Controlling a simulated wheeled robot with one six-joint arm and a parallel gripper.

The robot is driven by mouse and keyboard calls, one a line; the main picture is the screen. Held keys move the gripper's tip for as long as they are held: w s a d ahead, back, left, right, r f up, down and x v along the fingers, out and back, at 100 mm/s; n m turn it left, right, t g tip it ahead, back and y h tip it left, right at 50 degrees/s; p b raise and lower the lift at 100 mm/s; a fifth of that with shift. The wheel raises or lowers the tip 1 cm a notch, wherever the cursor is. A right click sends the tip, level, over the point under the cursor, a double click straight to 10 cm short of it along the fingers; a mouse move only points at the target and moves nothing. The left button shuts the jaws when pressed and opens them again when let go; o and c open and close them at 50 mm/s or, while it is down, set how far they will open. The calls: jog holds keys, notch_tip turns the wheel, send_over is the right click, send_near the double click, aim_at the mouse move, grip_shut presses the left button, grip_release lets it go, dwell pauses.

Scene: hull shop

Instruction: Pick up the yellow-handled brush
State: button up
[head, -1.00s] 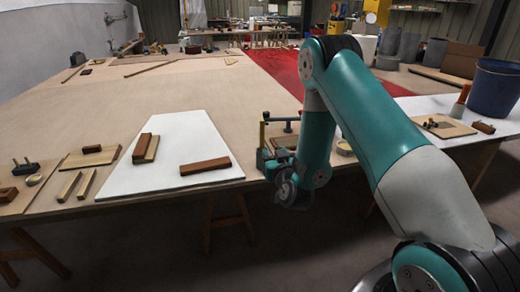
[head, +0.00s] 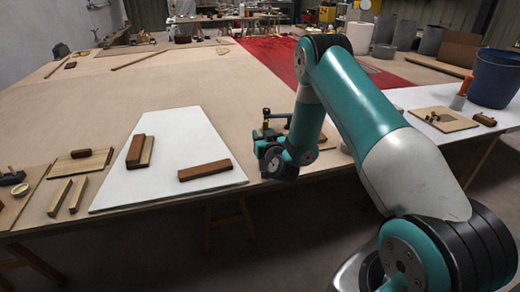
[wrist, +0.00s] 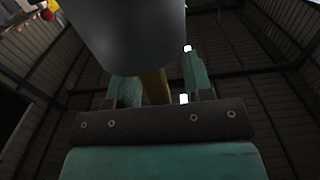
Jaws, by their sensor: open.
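My gripper (head: 264,146) is low at the table's front edge in the head view, right of the white sheet, mostly hidden by my wrist. In the wrist view it points up towards the roof, with its two teal fingers (wrist: 160,82) apart. A yellow-brown shaft (wrist: 154,86) shows between the fingers, below a large grey rounded body (wrist: 128,32) that covers the upper part. I cannot tell whether the fingers touch the shaft. A thin yellowish upright piece (head: 266,120) with a dark top stands just behind my gripper in the head view. I cannot make out which of these is the yellow-handled brush.
Wooden blocks (head: 205,170) lie on the white sheet (head: 170,190), with boards and sticks (head: 60,196) to its left. A blue bucket (head: 497,78) and an orange-handled tool (head: 461,96) stand on the right. The middle of the big table (head: 130,92) is clear.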

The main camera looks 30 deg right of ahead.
grip_shut()
